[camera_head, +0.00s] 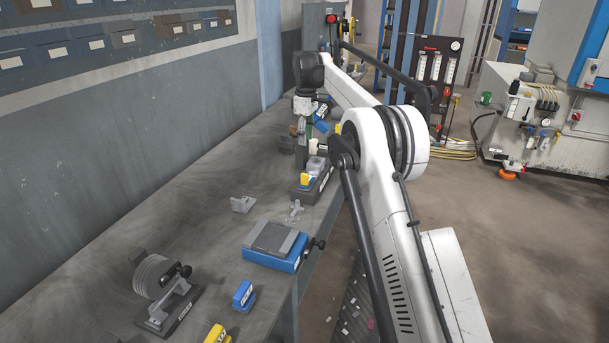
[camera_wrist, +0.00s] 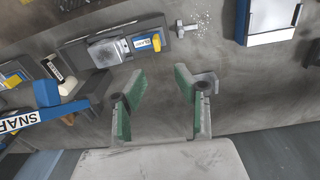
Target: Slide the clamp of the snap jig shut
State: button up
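The snap jig shows at the left edge of the wrist view as a blue bar (camera_wrist: 45,116) with a white label reading SNAP, beside dark blocks. In the head view a blue labelled piece (camera_head: 322,122), likely the same jig, stands on the bench just beyond my gripper, partly hidden by the arm. My gripper (camera_wrist: 157,85) has two green fingers spread wide apart, with only bench between them. The snap jig lies to the left of the fingers and is not touched by them. In the head view my gripper (camera_head: 302,148) points down over the bench.
A grey bracket (camera_wrist: 206,80) is close by the right finger. A blue vise-like block (camera_head: 272,246) stands nearer.

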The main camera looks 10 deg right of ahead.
aim_at(305, 185)
jog(key=shift+n+g, duration=0.3)
jog(key=shift+n, duration=0.1)
jog(key=f, duration=0.5)
jog(key=w+f, duration=0.1)
jog(key=f, duration=0.5)
jog(key=w+f, duration=0.1)
jog(key=f, duration=0.5)
jog(key=shift+f, duration=0.25)
grip_shut()
